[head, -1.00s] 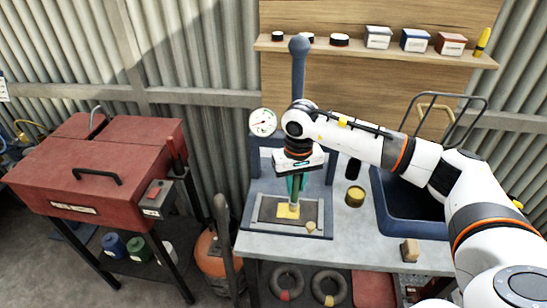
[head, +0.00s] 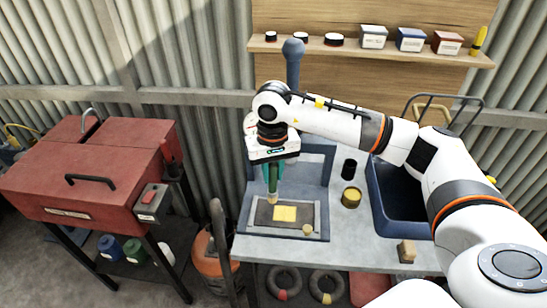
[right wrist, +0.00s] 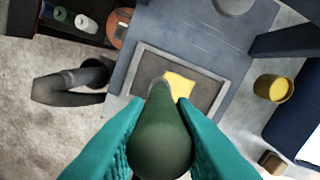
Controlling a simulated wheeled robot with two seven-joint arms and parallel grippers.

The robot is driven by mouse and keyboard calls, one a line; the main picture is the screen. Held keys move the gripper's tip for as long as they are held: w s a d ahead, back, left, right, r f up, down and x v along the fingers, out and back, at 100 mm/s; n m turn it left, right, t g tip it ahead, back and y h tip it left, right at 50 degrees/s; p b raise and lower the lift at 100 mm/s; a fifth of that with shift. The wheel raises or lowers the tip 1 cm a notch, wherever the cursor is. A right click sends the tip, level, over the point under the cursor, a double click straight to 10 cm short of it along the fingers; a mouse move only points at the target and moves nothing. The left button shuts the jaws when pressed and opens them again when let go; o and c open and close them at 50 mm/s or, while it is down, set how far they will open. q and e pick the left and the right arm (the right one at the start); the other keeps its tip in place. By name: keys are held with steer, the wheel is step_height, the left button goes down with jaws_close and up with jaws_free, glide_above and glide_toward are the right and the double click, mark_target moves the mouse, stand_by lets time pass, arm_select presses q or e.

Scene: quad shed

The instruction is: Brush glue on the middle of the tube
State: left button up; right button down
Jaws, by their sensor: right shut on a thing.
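My right gripper (head: 274,182) is shut on the green handle of a brush (head: 272,194), which points down. In the right wrist view the round end of the green handle (right wrist: 163,145) sits between the teal fingers (right wrist: 160,112) and hides part of the scene below. The dark flat piece of tube (head: 263,214) lies in a grey framed tray (head: 290,234) on the press base. A yellow patch (head: 285,213) covers its middle. The brush tip is over the left part of the tube, left of the patch; I cannot tell whether it touches. My left gripper is not in view.
An open tin with yellow contents (head: 351,198) and a black can (head: 349,169) stand right of the press. A blue basin (head: 400,205) is farther right. A brown block (head: 406,252) lies at the bench's front. A red cabinet (head: 85,180) stands left.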

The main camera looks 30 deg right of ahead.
steer(key=shift+w+a+r+p, duration=0.1)
steer(key=shift+r+p, duration=0.1)
steer(key=shift+r, duration=0.3)
steer(key=shift+w+a+r+p, duration=0.1)
steer(key=shift+r+p, duration=0.05)
steer(key=shift+r, duration=0.3)
steer(key=shift+s+d+r, duration=0.15)
steer(key=shift+d+r, duration=0.05)
steer(key=shift+r, duration=0.4)
steer(key=shift+a, duration=0.1)
